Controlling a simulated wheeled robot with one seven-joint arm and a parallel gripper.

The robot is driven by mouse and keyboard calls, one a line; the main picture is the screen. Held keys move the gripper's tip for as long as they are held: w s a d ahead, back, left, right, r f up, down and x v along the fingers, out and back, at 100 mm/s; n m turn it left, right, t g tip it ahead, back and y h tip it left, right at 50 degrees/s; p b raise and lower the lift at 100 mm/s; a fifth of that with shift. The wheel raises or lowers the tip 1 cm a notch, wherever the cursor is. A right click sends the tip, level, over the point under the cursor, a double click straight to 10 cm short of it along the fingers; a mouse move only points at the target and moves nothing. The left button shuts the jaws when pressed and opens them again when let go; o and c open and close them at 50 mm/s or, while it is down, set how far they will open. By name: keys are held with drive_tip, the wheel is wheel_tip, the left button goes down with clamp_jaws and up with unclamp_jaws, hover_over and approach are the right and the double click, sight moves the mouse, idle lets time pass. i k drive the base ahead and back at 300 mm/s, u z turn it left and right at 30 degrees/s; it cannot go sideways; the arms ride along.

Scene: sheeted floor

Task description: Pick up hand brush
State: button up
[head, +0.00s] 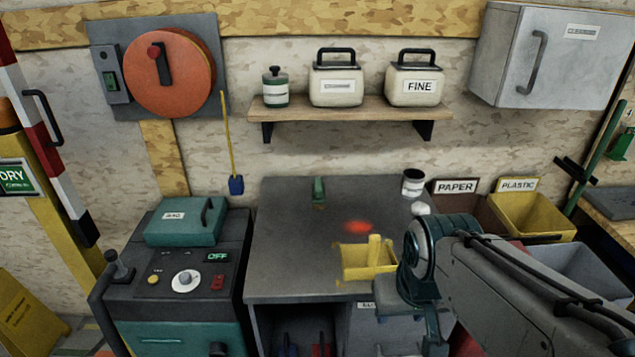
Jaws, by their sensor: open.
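I cannot tell for sure which thing is the hand brush. A small green upright object (318,190) stands at the back of the grey worktop (285,265); its shape is too small to make out. A yellow pan-like object (368,262) with an upright block lies near the worktop's front edge. A long yellow-handled tool with a blue end (235,184) hangs on the wall at left. My gripper (428,322) is at the worktop's front right, right of the yellow object. It is open, and I see nothing held; my arm partly hides it.
A green-lidded machine (180,265) stands left of the worktop. A dark cup (413,183) and a white round thing (421,208) are at the back right. Paper (456,187) and plastic (530,213) bins stand at right. A shelf (350,112) is above. The worktop's left half is clear.

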sight(319, 189)
drive_tip(key=k, duration=0.4)
drive_tip(key=u, duration=0.75)
drive_tip(key=i, duration=0.95)
drive_tip(key=z, duration=0.75)
